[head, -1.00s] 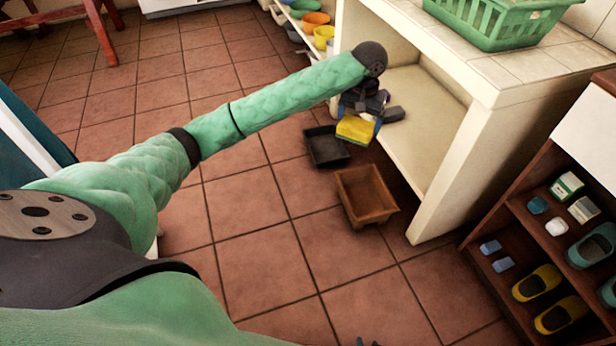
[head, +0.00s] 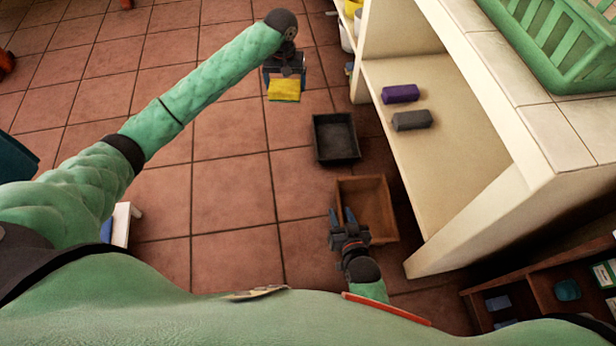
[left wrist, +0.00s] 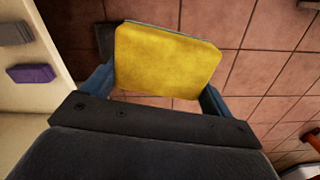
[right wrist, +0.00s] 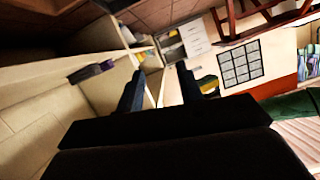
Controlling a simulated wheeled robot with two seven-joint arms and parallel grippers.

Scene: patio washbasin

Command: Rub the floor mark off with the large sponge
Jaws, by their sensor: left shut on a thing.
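The large sponge (head: 284,91) is a yellow block with a thin blue-green layer along one edge. My left gripper (head: 285,80) is shut on it and holds it over the tiled floor, left of the shelf unit. In the left wrist view, the sponge (left wrist: 165,58) sits between the two blue fingers, its yellow face toward the camera. My right gripper (head: 343,216) is over the brown tray, its fingers apart with nothing between them. I cannot make out the floor mark in any view.
A black tray (head: 335,152) and a brown tray (head: 377,236) stand on the floor beside the cream shelf unit (head: 467,185). A purple block (head: 400,93) and a grey block (head: 412,120) lie on its shelf. The tiles left of the trays are mostly clear.

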